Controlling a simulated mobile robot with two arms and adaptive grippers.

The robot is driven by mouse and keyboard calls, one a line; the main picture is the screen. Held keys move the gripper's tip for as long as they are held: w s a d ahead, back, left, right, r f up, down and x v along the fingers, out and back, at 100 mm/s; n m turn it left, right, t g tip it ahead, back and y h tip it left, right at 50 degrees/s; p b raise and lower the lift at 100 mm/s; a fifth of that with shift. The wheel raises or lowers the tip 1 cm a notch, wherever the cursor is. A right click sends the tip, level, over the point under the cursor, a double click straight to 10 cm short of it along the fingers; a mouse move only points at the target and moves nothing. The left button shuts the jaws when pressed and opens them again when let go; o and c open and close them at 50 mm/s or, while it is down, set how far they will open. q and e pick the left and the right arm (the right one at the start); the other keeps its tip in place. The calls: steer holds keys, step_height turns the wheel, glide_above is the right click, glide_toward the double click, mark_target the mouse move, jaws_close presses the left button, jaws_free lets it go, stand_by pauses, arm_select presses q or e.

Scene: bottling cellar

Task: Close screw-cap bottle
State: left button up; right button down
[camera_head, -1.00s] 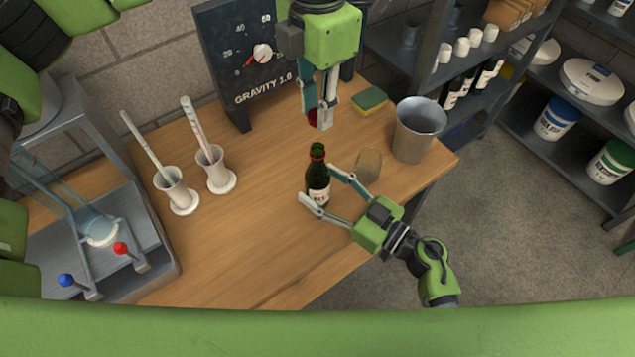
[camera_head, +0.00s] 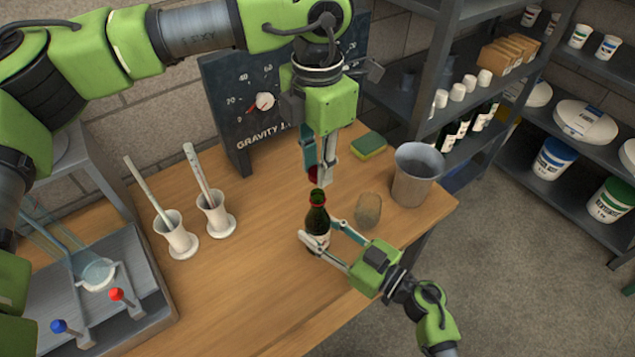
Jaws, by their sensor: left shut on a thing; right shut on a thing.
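A dark green bottle (camera_head: 318,216) with a red ring at its neck and a pale label stands upright on the wooden table. My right gripper (camera_head: 318,234) is shut on the bottle's body, its fingers coming from the lower right. My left gripper (camera_head: 319,180) points straight down above the bottle and is shut on a small red cap (camera_head: 313,173). The cap is partly hidden by the fingers. It sits just above the bottle's mouth, with a small gap seeming to show between them.
A gauge board (camera_head: 243,120) stands behind. The front table area is clear.

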arm_select(q)
steer(key=shift+f, duration=1.3)
steer(key=shift+f, duration=0.1)
steer(key=shift+f, duration=0.8)
steer(key=shift+f, duration=0.55)
